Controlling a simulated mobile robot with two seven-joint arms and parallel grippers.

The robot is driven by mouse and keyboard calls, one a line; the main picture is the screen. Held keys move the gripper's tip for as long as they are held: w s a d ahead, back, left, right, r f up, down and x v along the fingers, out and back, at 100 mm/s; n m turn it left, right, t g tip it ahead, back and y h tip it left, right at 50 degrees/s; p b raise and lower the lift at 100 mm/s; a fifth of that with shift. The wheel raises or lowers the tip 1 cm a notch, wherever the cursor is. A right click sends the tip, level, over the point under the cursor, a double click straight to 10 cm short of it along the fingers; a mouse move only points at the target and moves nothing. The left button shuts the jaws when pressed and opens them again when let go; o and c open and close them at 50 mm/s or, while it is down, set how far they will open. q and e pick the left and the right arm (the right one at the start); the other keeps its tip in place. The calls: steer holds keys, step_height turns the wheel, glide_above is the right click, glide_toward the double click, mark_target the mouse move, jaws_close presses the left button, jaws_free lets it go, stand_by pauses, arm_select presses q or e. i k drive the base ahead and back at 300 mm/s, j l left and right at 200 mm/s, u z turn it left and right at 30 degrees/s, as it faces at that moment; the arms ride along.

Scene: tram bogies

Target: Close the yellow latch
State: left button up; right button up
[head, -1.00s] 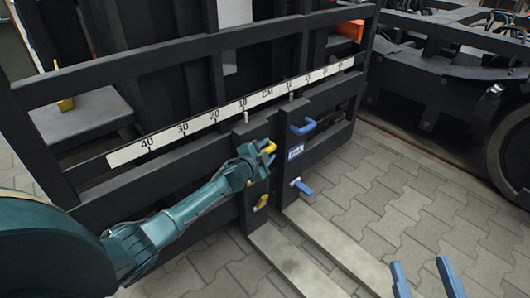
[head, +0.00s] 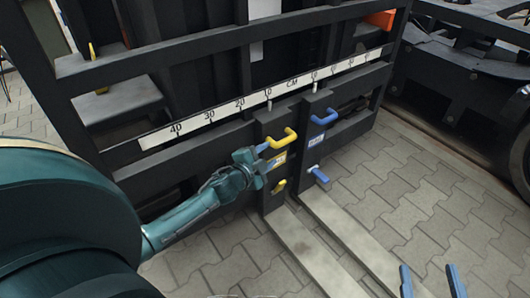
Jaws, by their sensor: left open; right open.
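The yellow latch (head: 279,186) is a small lever low on the left fork upright. A larger yellow handle (head: 284,140) sits above it on the same upright, with a yellow label between them. My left gripper (head: 268,162) is open and empty, just left of the upright. Its fingertips are below the yellow handle and above the latch, near the label; whether they touch anything I cannot tell. My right gripper (head: 429,267) is open and empty at the lower right edge, over the paving and away from the latch.
The right fork upright carries a blue handle (head: 325,117) and a blue latch (head: 319,174). A centimetre scale (head: 220,115) runs along the black frame. Two fork tines (head: 305,255) reach forward over the paving. A bogie (head: 470,90) stands at right; paving between is clear.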

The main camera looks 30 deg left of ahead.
mark_target(279, 187)
steer(key=k+j, duration=0.1)
steer(key=k, duration=0.9)
